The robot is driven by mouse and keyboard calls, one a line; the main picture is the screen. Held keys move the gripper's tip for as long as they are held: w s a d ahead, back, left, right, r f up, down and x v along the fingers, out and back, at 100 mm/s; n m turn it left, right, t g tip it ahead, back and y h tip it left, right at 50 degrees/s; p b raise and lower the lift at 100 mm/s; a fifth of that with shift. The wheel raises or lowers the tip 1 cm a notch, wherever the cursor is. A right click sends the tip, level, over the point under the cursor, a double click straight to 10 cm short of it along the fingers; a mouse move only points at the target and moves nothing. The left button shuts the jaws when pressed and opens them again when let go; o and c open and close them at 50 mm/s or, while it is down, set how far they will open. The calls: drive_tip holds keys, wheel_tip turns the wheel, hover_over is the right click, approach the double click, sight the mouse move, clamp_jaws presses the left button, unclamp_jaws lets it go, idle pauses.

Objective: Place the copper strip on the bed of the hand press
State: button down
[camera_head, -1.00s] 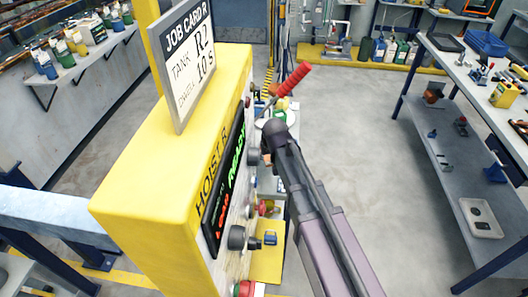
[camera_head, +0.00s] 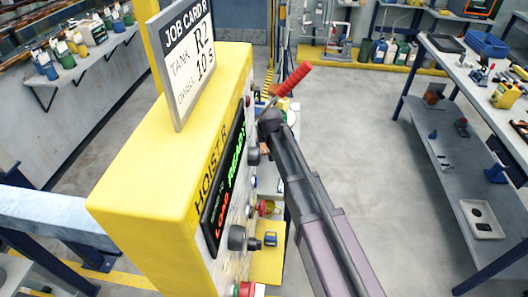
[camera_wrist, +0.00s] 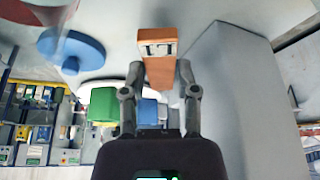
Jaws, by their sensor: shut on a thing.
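The copper strip (camera_wrist: 160,68) is a flat orange-brown piece with dark marks. In the wrist view it stands out between the two fingers of my gripper (camera_wrist: 160,78), which is shut on it. In the head view my gripper is mostly hidden behind my own arm and the yellow hoist cabinet. A red lever handle (camera_head: 294,78) rises just beyond the end of my arm; it may belong to the hand press. The press bed cannot be made out. A large grey block (camera_wrist: 238,85) is close on the right in the wrist view.
The yellow hoist cabinet (camera_head: 130,190) with knobs and a job card sign (camera_head: 190,60) stands close left of my arm. A shelved workbench (camera_head: 465,130) is on the right. Open floor (camera_head: 370,130) lies between. A blue disc (camera_wrist: 72,48) shows in the wrist view.

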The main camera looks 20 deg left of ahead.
sight(265, 149)
drive_tip(key=shift+f+b, duration=1.55)
drive_tip(key=shift+f, duration=0.25)
drive_tip(key=shift+d+f, duration=0.1)
drive_tip(key=shift+c, duration=1.8)
unclamp_jaws()
drive_tip(key=shift+s+r+p, duration=0.15)
drive_tip(key=shift+r+p, duration=0.3)
drive_tip(key=shift+r, duration=0.1)
drive_tip(key=p+v, duration=0.6)
drive_tip(key=shift+s+d+r, duration=0.1)
drive_tip(key=shift+r, duration=0.2)
